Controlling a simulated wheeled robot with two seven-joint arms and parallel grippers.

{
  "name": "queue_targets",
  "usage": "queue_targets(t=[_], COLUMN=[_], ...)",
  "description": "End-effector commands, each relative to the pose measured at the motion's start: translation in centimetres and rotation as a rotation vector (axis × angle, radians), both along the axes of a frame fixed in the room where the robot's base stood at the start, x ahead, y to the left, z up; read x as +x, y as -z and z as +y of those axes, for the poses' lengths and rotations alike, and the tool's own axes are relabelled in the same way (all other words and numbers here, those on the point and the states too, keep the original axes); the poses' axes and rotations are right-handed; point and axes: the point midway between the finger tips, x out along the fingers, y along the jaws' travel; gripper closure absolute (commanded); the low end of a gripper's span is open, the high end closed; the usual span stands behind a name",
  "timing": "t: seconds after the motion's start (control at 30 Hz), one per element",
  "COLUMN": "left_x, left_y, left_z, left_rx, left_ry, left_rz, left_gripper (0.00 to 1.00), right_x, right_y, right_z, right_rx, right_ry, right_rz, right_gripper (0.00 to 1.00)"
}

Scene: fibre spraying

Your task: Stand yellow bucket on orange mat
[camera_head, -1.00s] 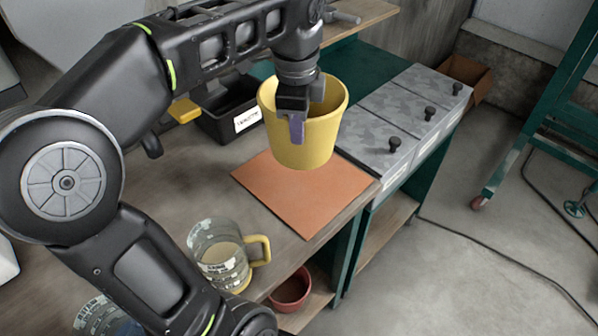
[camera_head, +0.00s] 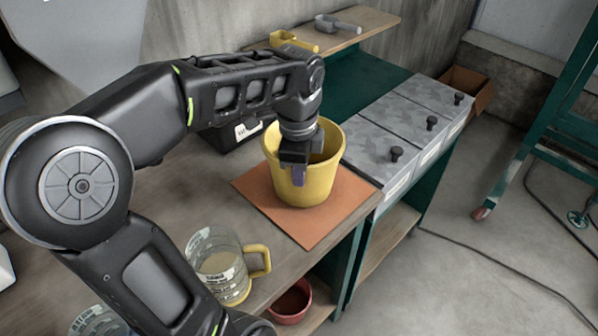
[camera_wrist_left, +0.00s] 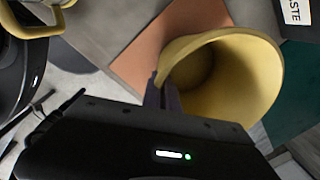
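The yellow bucket (camera_head: 304,178) is upright over the orange mat (camera_head: 318,222) in the head view. Its base appears to be on the mat or just above it; I cannot tell which. My left gripper (camera_head: 298,174) is shut on the bucket's near wall, with one finger outside and the rest hidden by the wall. In the left wrist view the bucket (camera_wrist_left: 232,75) opens toward the camera, with its rim at the left gripper's fingers (camera_wrist_left: 162,95). The mat (camera_wrist_left: 160,48) shows beside it. My right gripper is not in view.
A clear measuring jug with a yellow handle (camera_head: 222,262) stands on the bench at the front. A red bowl (camera_head: 290,300) is on the shelf below. A black labelled bin (camera_head: 232,132) is behind the bucket. Grey lidded boxes (camera_head: 385,150) are to the right.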

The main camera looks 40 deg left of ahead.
Motion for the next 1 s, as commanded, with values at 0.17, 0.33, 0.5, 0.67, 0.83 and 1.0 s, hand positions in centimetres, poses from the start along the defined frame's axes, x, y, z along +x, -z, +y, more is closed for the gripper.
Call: queue_targets(t=[0.17,0.33,0.5,0.67,0.83,1.0], left_x=[0.06,0.06,0.03,0.03,0.03,0.04], left_y=[0.14,0.34,0.45,0.44,0.44,-0.04], left_z=[0.04,0.03,0.03,0.03,0.02,0.02], left_rx=[0.001,0.001,0.001,0.001,0.001,0.0], left_ry=[0.0,0.0,0.0,0.0,0.0,0.0], left_rz=[-0.004,-0.003,-0.002,-0.002,-0.002,-0.002], left_gripper=[1.0,1.0,0.88,0.75,0.75,0.75], right_x=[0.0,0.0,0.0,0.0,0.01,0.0], right_y=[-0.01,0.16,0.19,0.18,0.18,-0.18], right_z=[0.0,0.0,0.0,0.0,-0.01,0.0], right_rx=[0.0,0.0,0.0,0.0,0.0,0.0], right_ry=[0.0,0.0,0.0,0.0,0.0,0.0], right_rz=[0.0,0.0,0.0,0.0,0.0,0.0], right_gripper=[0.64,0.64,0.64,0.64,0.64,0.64])
